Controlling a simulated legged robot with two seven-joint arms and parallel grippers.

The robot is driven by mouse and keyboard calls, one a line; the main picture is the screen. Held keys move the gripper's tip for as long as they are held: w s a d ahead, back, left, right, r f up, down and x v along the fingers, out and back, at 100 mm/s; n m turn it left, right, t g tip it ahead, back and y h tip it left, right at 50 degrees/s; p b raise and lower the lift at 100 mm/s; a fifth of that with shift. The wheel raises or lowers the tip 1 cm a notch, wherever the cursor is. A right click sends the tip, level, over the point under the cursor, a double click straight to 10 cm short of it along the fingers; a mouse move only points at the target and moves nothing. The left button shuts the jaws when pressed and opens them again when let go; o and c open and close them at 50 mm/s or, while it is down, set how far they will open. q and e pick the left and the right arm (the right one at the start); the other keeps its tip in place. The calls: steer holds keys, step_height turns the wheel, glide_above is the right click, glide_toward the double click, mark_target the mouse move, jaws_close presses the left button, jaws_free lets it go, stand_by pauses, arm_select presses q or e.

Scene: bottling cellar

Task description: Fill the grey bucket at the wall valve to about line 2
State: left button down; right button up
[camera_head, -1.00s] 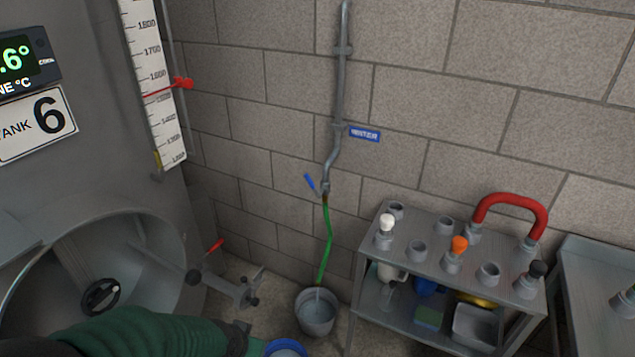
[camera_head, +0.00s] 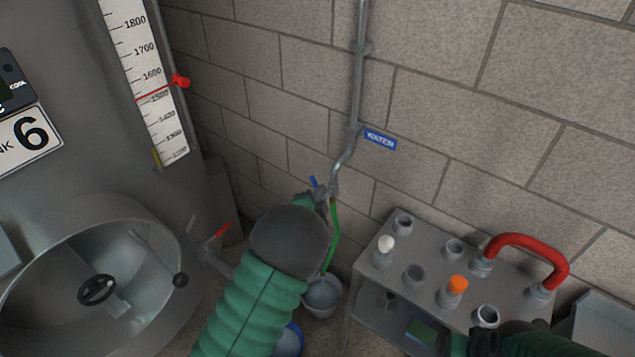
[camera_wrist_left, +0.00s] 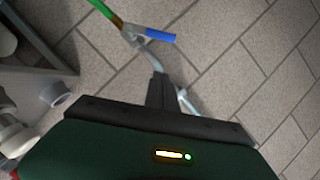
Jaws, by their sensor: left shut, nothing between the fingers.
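The wall valve's blue lever (camera_head: 314,182) sits at the lower end of the grey pipe (camera_head: 357,90). In the left wrist view the blue lever (camera_wrist_left: 160,37) stands out at an angle from the pipe. The green hose (camera_head: 335,235) hangs from the valve to the grey bucket (camera_head: 322,297) on the floor. My arm hides part of the bucket; its inside looks pale, but I cannot read the level or lines. My left gripper (camera_head: 320,192) is shut and empty close to the valve; its fingers (camera_wrist_left: 161,91) show just short of the lever. My right gripper (camera_head: 462,345) is only partly in view, fingers unseen.
A blue-rimmed bucket (camera_head: 290,341) stands nearer than the grey one. A metal rack (camera_head: 372,274) with fittings and a red hose (camera_head: 530,246) stands right. The tank's open round hatch (camera_head: 130,218) is left, with a red-handled valve (camera_head: 217,231) between.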

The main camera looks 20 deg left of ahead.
mark_target(316, 185)
arm_select(q)
steer(key=x, duration=0.7)
steer(key=shift+d+f, duration=0.3)
steer(key=shift+d, duration=0.05)
steer(key=shift+s+a+f, duration=0.1)
steer(key=shift+a+f, duration=0.4)
steer(key=shift+a, duration=0.4)
steer(key=shift+s+a+f, duration=0.1)
steer(key=shift+a+f, duration=0.35)
steer(key=shift+a, duration=0.45)
arm_select(e)
steer(key=shift+w+d, duration=0.15)
steer(key=shift+w, duration=0.2)
arm_select(q)
steer(key=shift+d+r, duration=0.1)
steer(key=shift+d, duration=0.05)
arm_select(e)
steer(key=shift+d, duration=0.2)
